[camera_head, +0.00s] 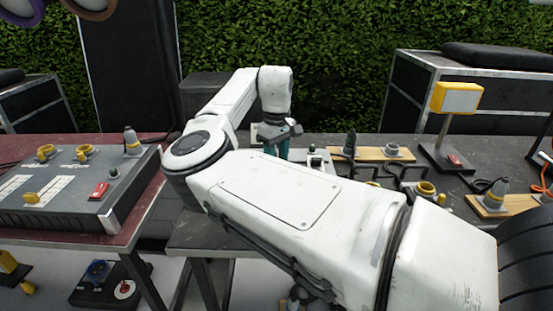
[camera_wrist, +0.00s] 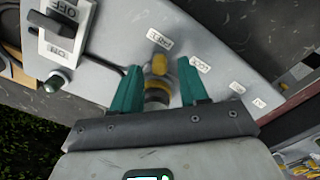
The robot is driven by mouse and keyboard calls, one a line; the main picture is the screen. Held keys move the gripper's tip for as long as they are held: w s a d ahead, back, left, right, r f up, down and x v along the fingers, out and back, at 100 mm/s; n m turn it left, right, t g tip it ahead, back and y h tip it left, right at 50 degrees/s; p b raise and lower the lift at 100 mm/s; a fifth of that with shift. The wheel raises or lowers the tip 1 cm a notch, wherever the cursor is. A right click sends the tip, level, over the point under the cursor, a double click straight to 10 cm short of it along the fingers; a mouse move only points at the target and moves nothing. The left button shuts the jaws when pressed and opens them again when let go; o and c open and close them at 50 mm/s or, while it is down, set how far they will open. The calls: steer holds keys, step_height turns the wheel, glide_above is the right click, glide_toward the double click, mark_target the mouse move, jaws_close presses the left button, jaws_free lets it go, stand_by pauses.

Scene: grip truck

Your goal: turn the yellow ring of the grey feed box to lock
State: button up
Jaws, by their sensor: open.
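The grey feed box (camera_wrist: 100,75) fills much of the wrist view; in the head view only part of it (camera_head: 322,165) shows past my arm. The yellow ring (camera_wrist: 159,84) sits around a grey plug on the box, with a yellow lug towards a printed label. A second label (camera_wrist: 201,64) lies to its right. My gripper (camera_wrist: 158,68) is open, its teal fingers on either side of the ring. I cannot tell whether either finger touches it. In the head view my gripper (camera_head: 277,151) points down, and the ring is hidden.
The box has an ON/OFF switch (camera_wrist: 62,30) and a dark round knob (camera_wrist: 54,81). A larger grey box (camera_head: 70,190) stands on the red-topped table at left. Right of my arm are a yellow-framed sign (camera_head: 457,97) and boards with plugs (camera_head: 495,204).

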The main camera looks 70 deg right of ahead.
steer(key=shift+f, duration=0.5)
jaws_close()
